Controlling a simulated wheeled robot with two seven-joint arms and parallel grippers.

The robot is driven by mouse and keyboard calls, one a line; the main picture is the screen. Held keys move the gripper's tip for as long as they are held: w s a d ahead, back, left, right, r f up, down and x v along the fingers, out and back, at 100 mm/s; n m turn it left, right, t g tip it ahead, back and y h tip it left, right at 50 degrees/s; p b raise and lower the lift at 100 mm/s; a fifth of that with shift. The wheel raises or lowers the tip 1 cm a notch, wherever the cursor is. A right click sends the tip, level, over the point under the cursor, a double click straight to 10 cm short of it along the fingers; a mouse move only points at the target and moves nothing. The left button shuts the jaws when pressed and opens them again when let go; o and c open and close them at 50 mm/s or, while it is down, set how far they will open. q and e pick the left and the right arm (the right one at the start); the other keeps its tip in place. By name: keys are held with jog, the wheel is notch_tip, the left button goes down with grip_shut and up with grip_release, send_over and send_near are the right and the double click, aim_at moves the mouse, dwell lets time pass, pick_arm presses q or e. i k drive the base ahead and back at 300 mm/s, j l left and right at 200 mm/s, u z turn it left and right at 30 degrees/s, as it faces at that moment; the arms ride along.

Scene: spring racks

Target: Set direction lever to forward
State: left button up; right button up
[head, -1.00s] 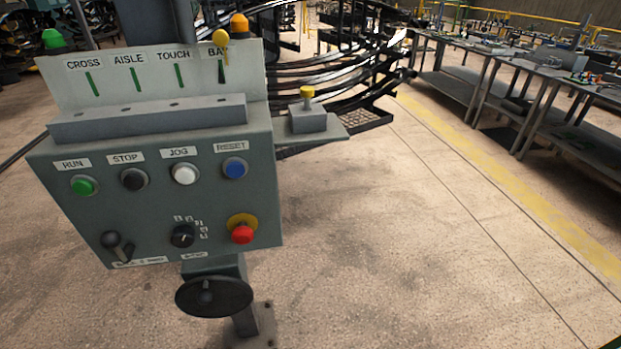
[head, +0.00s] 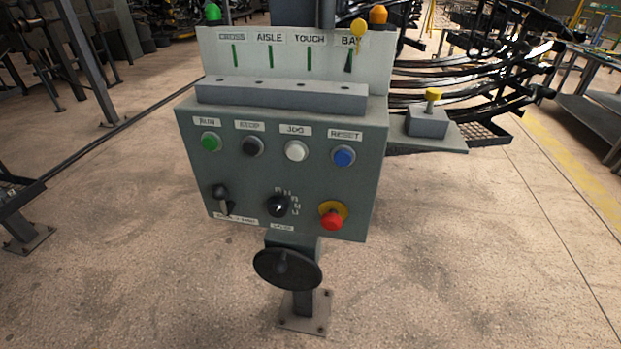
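The direction lever (head: 221,197) is a small dark lever with a round knob at the lower left of the grey-green control box (head: 370,165) in the head view. Its knob is at the upper left and its stem runs down toward a white label plate (head: 236,219). The lettering on that plate is too small to read, so I cannot tell the lever's set position. Neither of my grippers is in view.
Above the lever are RUN (head: 210,142), STOP (head: 252,146), JOG (head: 297,150) and RESET (head: 343,155) buttons. A rotary selector (head: 281,205) and red emergency button (head: 331,219) sit to its right. A handwheel (head: 288,268) juts out below. Floor in front is clear.

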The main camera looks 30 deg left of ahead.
aim_at(219, 193)
jog(key=u, duration=1.55)
